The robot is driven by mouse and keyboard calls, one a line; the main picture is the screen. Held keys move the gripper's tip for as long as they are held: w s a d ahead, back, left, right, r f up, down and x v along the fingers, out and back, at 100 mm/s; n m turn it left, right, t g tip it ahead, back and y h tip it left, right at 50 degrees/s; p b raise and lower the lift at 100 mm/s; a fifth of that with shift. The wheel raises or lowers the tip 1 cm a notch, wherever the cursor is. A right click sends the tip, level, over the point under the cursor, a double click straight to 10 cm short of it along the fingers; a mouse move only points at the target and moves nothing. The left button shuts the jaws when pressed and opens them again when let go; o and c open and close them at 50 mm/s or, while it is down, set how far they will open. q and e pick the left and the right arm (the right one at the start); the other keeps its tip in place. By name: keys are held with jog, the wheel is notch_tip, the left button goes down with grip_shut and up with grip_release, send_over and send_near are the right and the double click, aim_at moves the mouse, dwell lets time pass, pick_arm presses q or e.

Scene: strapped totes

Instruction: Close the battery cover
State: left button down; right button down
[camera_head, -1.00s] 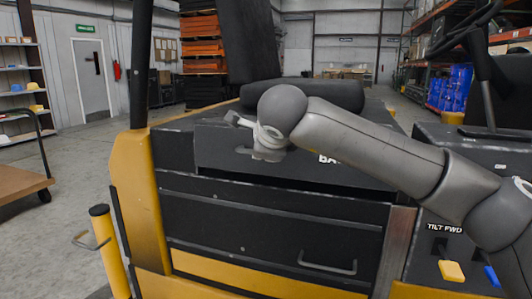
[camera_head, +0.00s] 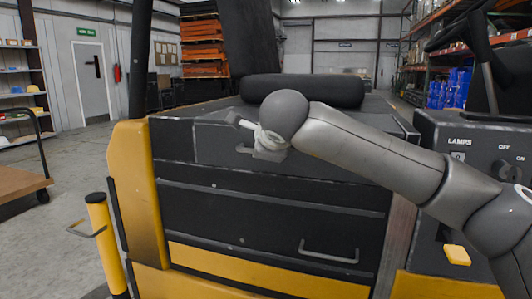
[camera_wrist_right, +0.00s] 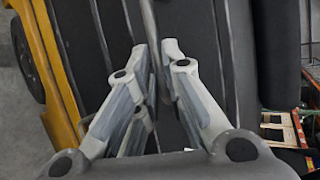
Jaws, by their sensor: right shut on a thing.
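The battery cover (camera_head: 215,147) is the dark lid on top of the yellow and black truck. Its front face sits just above the truck's black front panel, and I see no clear gap between them in the head view. My right gripper (camera_head: 258,144) is at the upper middle of the cover's front. In the right wrist view, the right gripper (camera_wrist_right: 161,72) has its fingers close together on a thin grey bar, which looks like the cover's handle (camera_wrist_right: 150,22). My right arm hides part of the cover's front. My left gripper is not in view.
A black cushion (camera_head: 302,91) lies on top, with a dark backrest (camera_head: 233,42) behind it. A control panel (camera_head: 490,155) stands at the right. A yellow post (camera_head: 104,238) stands at the left front, near a brown cart (camera_head: 20,182). The floor between them is open.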

aim_at(265, 163)
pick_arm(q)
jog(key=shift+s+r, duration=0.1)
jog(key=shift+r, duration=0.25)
pick_arm(e)
jog(key=f, duration=0.3)
jog(key=shift+s+a+f+g, duration=0.1)
jog(key=shift+s+a+g, duration=0.2)
jog(key=shift+a, duration=0.1)
jog(key=c, duration=1.5)
grip_release()
jog(key=shift+s+d, duration=0.1)
jog(key=shift+d, duration=0.05)
jog(key=shift+c, duration=0.2)
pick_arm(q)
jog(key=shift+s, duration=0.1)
pick_arm(e)
jog(key=v, duration=1.2)
jog(key=shift+d+r, duration=0.1)
jog(key=shift+r, duration=0.45)
